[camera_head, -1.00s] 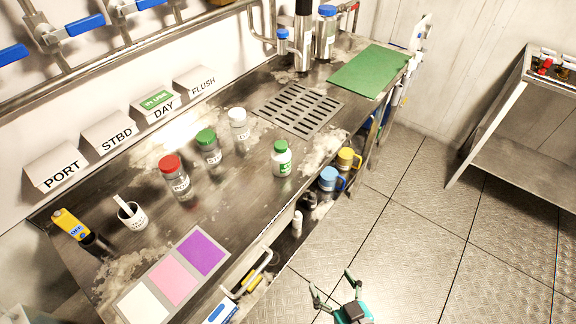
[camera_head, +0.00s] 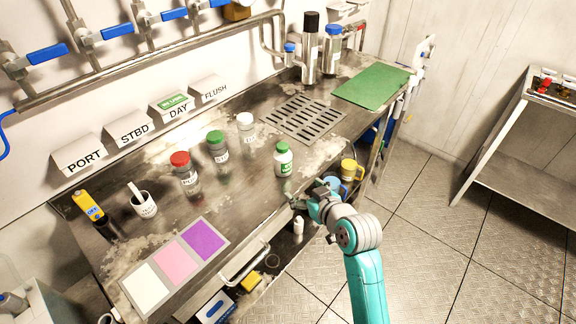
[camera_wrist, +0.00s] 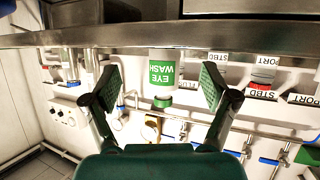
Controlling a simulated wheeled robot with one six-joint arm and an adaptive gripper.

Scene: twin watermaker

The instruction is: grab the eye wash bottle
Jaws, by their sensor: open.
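The eye wash bottle (camera_head: 284,161) is small and white with a green cap. It stands upright on the steel bench (camera_head: 235,200) near the front edge. In the wrist view it appears upside down, its green EYE WASH label (camera_wrist: 162,75) facing me. My gripper (camera_head: 303,195) is at the bench's front edge, just in front of and below the bottle in the picture. Its two fingers (camera_wrist: 160,88) are spread wide and empty. The bottle lies beyond them, framed in the gap. I see no contact with it.
Jars with red (camera_head: 185,174), green (camera_head: 217,153) and white (camera_head: 247,134) caps stand behind and left of the bottle. A drain grate (camera_head: 304,120) and green mat (camera_head: 371,88) lie to the right. Blue and yellow mugs (camera_head: 350,171) sit below the bench edge.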

